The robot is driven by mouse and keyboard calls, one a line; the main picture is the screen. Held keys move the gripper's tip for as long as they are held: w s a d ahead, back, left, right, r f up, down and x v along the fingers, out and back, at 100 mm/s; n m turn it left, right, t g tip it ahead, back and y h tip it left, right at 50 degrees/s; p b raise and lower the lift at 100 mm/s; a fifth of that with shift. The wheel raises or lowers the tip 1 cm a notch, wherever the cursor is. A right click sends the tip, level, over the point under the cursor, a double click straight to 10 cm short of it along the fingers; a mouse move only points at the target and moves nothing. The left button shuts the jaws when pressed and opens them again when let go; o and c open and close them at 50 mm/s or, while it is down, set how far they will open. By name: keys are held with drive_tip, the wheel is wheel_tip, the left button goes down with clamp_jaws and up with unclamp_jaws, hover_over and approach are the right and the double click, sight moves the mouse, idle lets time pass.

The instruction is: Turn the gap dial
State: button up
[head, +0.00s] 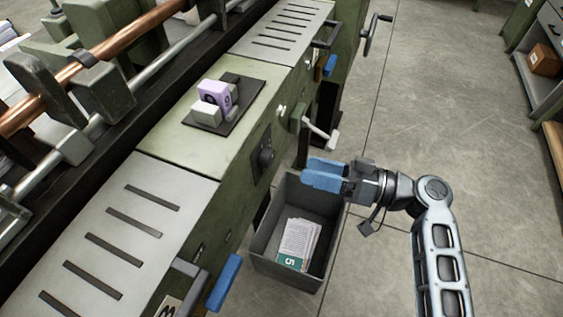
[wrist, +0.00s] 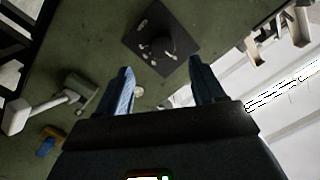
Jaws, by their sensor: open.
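The gap dial (head: 265,157) is a black round knob on a dark square plate, set in the green front face of the machine. In the wrist view the dial (wrist: 163,44) shows beyond my fingertips, near the top middle, with small pale marks around it. My gripper (head: 308,174) has blue fingers and points left at the machine front, to the right of the dial and apart from it. In the wrist view my gripper (wrist: 160,68) is open, with nothing between its fingers.
A grey bin (head: 252,256) holding printed sheets (head: 298,243) stands below my gripper. A crank with a pale handle (head: 321,133) sticks out just beyond it. Blue handles (head: 223,283) jut from the machine front. Purple and grey blocks (head: 214,97) sit on top. Floor to the right is clear.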

sight(273, 159)
drive_tip(key=x, duration=0.4)
drive_tip(key=p+x, duration=0.1)
drive_tip(key=x, duration=0.3)
drive_tip(key=shift+r, duration=0.25)
drive_tip(key=shift+c, duration=0.2)
drive_tip(key=c, duration=1)
drive_tip(key=shift+d, duration=0.1)
